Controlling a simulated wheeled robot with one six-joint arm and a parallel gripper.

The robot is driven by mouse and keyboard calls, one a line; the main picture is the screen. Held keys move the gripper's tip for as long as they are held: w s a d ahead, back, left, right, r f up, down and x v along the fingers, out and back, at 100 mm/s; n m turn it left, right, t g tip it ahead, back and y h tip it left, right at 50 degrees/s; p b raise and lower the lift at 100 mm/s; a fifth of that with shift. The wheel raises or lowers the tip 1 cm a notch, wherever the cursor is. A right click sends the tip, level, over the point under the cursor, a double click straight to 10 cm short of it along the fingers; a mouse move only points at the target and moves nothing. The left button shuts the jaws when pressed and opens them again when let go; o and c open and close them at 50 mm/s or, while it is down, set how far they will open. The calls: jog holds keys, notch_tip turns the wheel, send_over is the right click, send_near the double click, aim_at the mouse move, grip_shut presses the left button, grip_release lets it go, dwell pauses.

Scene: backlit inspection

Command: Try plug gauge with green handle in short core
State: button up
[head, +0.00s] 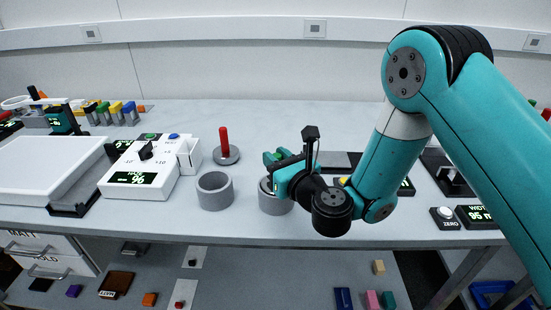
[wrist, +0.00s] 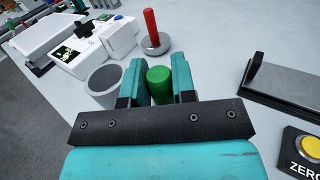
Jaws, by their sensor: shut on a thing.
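My gripper (head: 277,168) is shut on the green handle (wrist: 159,86) of a plug gauge, which stands between the two teal fingers in the wrist view. The gauge's lower end is hidden by the gripper. In the head view my gripper is directly over a grey ring-shaped core (head: 275,206), whose opening is mostly covered. I cannot tell whether the gauge is inside it. A second grey core (head: 215,194) stands open and empty to the left; it also shows in the wrist view (wrist: 104,86). Which core is the short one is not clear.
A plug gauge with a red handle (head: 225,148) stands behind the cores. A white box with a dial and display (head: 147,170) is at left, beside a white panel (head: 50,168). Dark devices stand at right near a ZERO button (head: 445,213).

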jog(key=shift+f+b, duration=0.55)
jog(key=shift+f, duration=0.05)
jog(key=shift+r, duration=0.1)
dwell(1.1)
jog(key=shift+r+p, duration=3.3)
jog(key=shift+p, duration=0.05)
notch_tip(320, 180, up, 5)
jog(key=p, duration=0.5)
